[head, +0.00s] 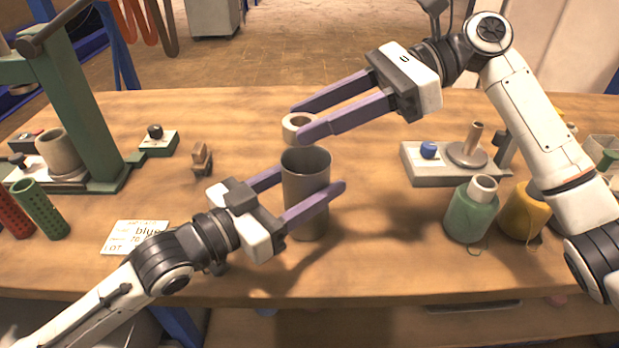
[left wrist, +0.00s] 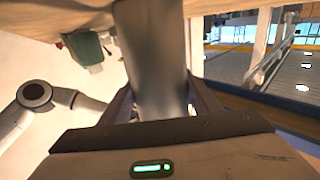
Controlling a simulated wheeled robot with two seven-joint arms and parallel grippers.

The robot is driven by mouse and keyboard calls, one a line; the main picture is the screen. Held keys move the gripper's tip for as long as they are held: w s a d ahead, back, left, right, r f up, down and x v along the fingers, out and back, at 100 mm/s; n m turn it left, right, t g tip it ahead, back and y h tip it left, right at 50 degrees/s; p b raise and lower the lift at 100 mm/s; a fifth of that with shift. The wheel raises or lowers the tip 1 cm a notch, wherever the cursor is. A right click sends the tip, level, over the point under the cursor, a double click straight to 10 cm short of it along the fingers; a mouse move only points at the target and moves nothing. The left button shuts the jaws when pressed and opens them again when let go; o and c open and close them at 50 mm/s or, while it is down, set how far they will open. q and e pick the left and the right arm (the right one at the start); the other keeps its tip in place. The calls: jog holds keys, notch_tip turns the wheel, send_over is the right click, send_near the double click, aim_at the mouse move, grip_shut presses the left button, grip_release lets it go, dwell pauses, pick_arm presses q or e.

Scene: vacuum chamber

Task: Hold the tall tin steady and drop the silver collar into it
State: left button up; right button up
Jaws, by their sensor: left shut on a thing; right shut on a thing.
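The tall grey tin (head: 306,187) stands upright on the wooden table. My left gripper (head: 309,196) is shut around the tin from the left, one finger behind it and one in front. In the left wrist view the tin (left wrist: 152,65) fills the space between the two fingers. The silver collar (head: 299,127) is a short ring with an open top. My right gripper (head: 297,123) is shut on the collar and holds it above the tin's open mouth, slightly toward its far left side. The near finger hides part of the collar.
A green press (head: 85,120) stands at the left. The table front is clear.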

jog(key=shift+f, duration=0.45)
jog(key=o, duration=1.3)
jog(key=shift+d, duration=0.15)
jog(key=v, duration=1.1)
jog(key=shift+d+r, duration=0.2)
jog(key=shift+d, duration=0.15)
pick_arm(q)
jog(key=o, duration=1.2)
